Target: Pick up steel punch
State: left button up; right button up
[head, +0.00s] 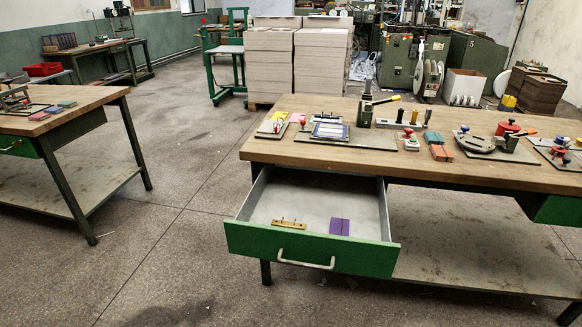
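No thing is clearly recognisable as the steel punch at this size. Several small upright tools (414,117) stand in a row at the middle back of the right workbench (270,150). One is yellow and at least one is dark, and any of them could be a punch. A dark hand press with a lever (366,108) stands just left of them. Neither of my grippers shows in the head view.
The bench's green-fronted drawer (310,250) is pulled open, with a wooden strip (289,224) and a purple block (339,227) inside. Small fixtures and coloured blocks crowd the bench top. Another workbench (75,97) stands left, with free floor between.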

aim_at(429, 110)
jog(key=i+z, duration=0.15)
jog(key=z, duration=0.9)
jog(key=i+l+u, duration=0.3)
jog(key=u, duration=0.15)
